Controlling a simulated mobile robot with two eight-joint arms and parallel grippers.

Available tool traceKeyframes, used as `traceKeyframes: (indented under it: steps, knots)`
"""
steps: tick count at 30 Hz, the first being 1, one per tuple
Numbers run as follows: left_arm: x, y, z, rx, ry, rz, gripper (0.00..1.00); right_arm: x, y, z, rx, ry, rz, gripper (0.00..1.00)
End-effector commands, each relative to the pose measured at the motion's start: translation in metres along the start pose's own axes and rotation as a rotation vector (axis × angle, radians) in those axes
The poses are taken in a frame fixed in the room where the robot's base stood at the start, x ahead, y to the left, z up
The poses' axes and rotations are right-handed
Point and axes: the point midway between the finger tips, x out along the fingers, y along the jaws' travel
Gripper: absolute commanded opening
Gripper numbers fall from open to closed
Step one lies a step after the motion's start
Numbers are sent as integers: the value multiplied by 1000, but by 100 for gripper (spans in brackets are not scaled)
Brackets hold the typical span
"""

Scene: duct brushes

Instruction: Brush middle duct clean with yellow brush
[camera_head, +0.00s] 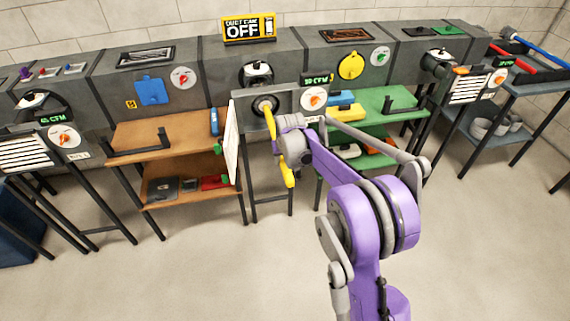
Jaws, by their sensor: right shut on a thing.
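The yellow brush (287,174) is held in my right gripper (277,141). One yellow end shows below the gripper and the other rises above it to the round opening of the middle duct (283,101). I cannot tell whether the brush head is inside the opening or just in front of it. The white hatch door (231,142) of the middle duct stands open to the left. My right gripper is shut on the brush; its fingers are partly hidden by my purple arm. My left gripper is not in view.
A black and yellow sign (249,27) reading OFF stands on top of the duct. A brown shelf (152,134) is left of the middle duct and a green shelf (379,104) is right, partly behind my arm. The floor in front is clear.

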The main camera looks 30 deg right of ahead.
Motion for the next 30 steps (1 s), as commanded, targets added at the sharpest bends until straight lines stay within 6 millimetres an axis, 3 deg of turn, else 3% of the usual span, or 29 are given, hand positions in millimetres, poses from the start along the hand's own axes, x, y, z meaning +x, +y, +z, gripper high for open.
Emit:
traceKeyframes:
  steps: [30]
  knots:
    - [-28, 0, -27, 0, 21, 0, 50, 41, 1, -95, 0, 2, 0, 0]
